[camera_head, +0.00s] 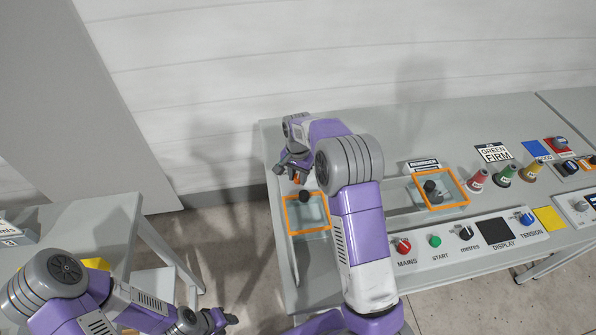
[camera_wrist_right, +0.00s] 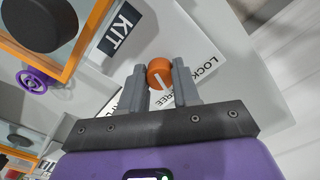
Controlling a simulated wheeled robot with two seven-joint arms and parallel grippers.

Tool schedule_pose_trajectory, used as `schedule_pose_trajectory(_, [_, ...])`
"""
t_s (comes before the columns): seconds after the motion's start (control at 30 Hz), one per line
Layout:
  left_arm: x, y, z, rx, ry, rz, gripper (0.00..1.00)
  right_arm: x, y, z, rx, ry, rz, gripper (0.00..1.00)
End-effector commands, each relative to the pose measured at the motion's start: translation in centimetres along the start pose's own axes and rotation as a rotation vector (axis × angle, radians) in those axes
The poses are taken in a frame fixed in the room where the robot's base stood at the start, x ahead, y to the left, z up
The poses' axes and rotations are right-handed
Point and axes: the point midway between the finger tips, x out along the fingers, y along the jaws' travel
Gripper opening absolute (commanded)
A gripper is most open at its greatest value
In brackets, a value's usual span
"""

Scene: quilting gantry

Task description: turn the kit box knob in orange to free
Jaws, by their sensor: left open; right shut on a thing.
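The orange kit box knob (camera_wrist_right: 160,72) shows in the right wrist view, with a white pointer line on its face. My right gripper (camera_wrist_right: 162,82) is shut on it, one grey finger on each side. The pointer slants toward the gripper. The white plate (camera_wrist_right: 205,62) beside the knob reads LOCK and FREE, partly hidden by the fingers. My left gripper (camera_head: 220,319) is open and empty at the bottom left, away from the bench.
An orange-framed box (camera_head: 308,231) with a black knob (camera_head: 305,196) lies just before my right gripper; a KIT label (camera_wrist_right: 118,33) adjoins it. Another orange-framed box (camera_head: 462,186) lies further right. Coloured cones and a control panel (camera_head: 455,252) fill the right side.

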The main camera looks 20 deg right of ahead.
Motion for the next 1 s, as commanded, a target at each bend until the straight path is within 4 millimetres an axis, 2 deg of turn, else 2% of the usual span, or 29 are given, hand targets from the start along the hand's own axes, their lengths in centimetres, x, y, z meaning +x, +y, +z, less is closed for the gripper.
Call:
schedule_pose_trajectory(0.3, [-1.12,0.42,0.05,0.0,0.0,0.0,0.43,-0.12,0.0,-0.08,0.148,0.002,-0.001,0.01])
schedule_pose_trajectory(0.9, [-1.29,0.48,0.06,0.0,0.0,0.0,0.43,-0.04,0.01,-0.14,0.19,0.003,-0.002,0.01])
schedule_pose_trajectory(0.93, [-1.29,0.48,0.06,0.0,0.0,0.0,0.43,-0.04,0.01,-0.14,0.19,0.003,-0.002,0.33])
schedule_pose_trajectory(1.0, [-1.29,0.48,0.06,0.0,0.0,0.0,0.43,-0.04,0.01,-0.13,0.19,0.003,-0.002,0.43])
